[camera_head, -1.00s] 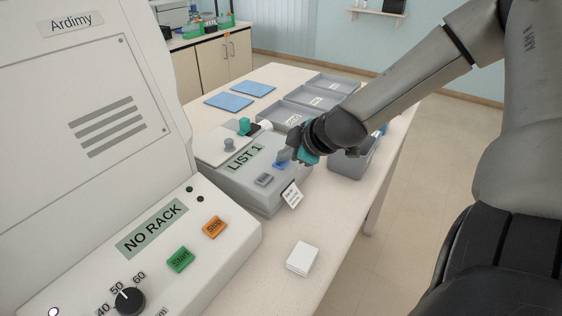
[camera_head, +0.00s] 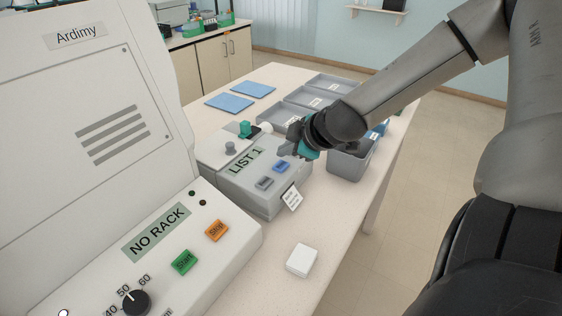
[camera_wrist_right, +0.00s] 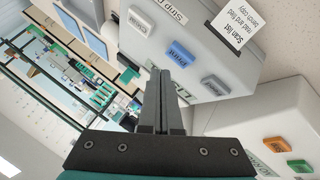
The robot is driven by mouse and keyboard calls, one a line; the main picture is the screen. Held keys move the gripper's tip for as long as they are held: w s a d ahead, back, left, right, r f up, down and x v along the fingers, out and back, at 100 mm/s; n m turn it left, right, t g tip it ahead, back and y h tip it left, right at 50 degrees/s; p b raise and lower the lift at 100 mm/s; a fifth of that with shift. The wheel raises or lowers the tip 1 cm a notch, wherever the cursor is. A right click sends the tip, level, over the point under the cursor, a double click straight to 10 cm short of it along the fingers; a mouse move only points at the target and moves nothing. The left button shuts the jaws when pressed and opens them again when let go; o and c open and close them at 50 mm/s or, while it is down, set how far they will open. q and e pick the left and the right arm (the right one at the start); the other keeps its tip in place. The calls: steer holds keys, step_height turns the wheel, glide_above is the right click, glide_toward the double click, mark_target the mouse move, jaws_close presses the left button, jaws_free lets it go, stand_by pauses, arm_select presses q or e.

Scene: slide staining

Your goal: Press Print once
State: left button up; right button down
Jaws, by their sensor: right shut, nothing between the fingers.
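The grey list machine (camera_head: 235,185) stands on the table with its display reading "LIST 1". Its blue Print button (camera_head: 281,167) is uncovered in the head view, with a grey button (camera_head: 264,183) beside it. My right gripper (camera_head: 284,153) is shut and empty, its tips just behind and above the blue button, apart from it as far as I can tell. In the right wrist view the blue Print button (camera_wrist_right: 177,53) lies just beyond the closed fingertips (camera_wrist_right: 166,72), between two grey buttons. A printed paper slip (camera_head: 292,197) sticks out at the machine's front. My left gripper is out of view.
The large Ardimy machine (camera_head: 85,130) fills the left, with a green Start button (camera_head: 184,262) and an orange Stop button (camera_head: 217,231). A white block (camera_head: 302,260) lies on the table in front. Grey trays (camera_head: 306,97) and blue mats (camera_head: 229,104) are behind.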

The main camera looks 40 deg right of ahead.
mark_target(286, 167)
step_height(286, 167, up, 4)
steer(key=p, duration=0.3)
steer(key=shift+r, duration=0.1)
stand_by(0.7)
